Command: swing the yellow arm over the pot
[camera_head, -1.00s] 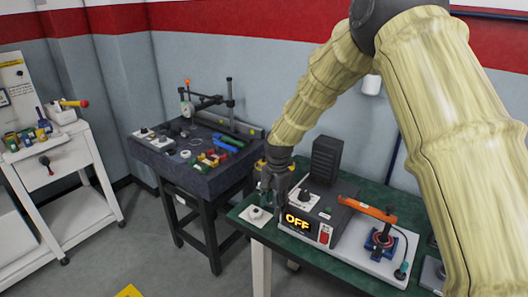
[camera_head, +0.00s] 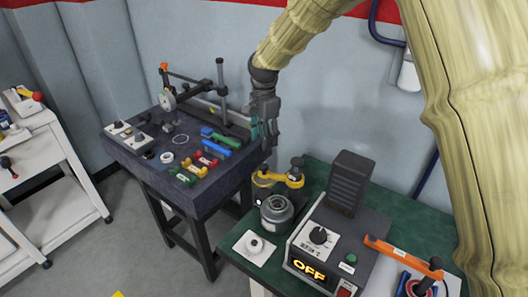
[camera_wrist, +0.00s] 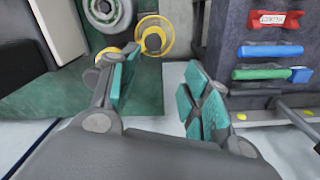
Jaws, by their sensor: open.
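The yellow arm (camera_head: 284,180) has a ring at its left end and joins a dark post at its right end. It sits behind the grey round pot (camera_head: 277,214), with the ring beside the pot rather than over it. In the wrist view the yellow ring (camera_wrist: 167,35) and the pot (camera_wrist: 108,12) show apart at the top. My gripper (camera_head: 265,145) is open and empty, above and behind the yellow arm, pointing down. Its teal-padded fingers also show in the wrist view (camera_wrist: 160,70), with nothing between them.
The pot stands on a green bench (camera_head: 323,176) beside a control box reading OFF (camera_head: 310,270) and a dark finned block (camera_head: 349,183). An orange lever (camera_head: 402,256) is at right. A dark table (camera_head: 120,152) with coloured blocks and a gauge stand is at left, across a gap.

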